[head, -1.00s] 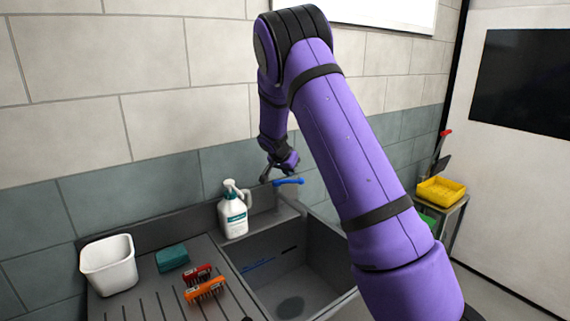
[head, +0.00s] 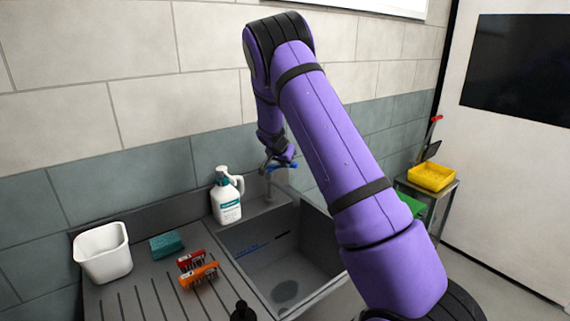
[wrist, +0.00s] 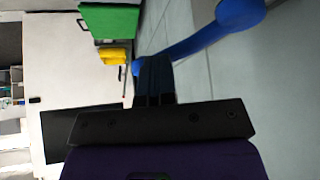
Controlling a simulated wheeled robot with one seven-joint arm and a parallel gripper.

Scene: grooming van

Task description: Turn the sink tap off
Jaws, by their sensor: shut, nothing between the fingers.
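The sink tap (head: 268,186) is grey and stands at the back edge of the sink (head: 318,283). Its blue lever (head: 287,167) points to the right in the head view. My gripper (wrist: 153,62) is shut and empty, its dark fingers close together. In the wrist view the blue lever (wrist: 195,40) runs from the fingertips to the upper right. The fingertips are close beside its lower left end; I cannot tell whether they touch. In the head view my wrist is just above the tap and hides part of it. I cannot make out a water stream.
Left of the tap stands a white pump bottle (head: 227,199). The drainboard holds a white tub (head: 103,253), a teal sponge (head: 167,245), a red brush (head: 191,260) and an orange brush (head: 199,276). A yellow tray (head: 431,178) is at the right. The tiled wall (head: 130,170) is close behind.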

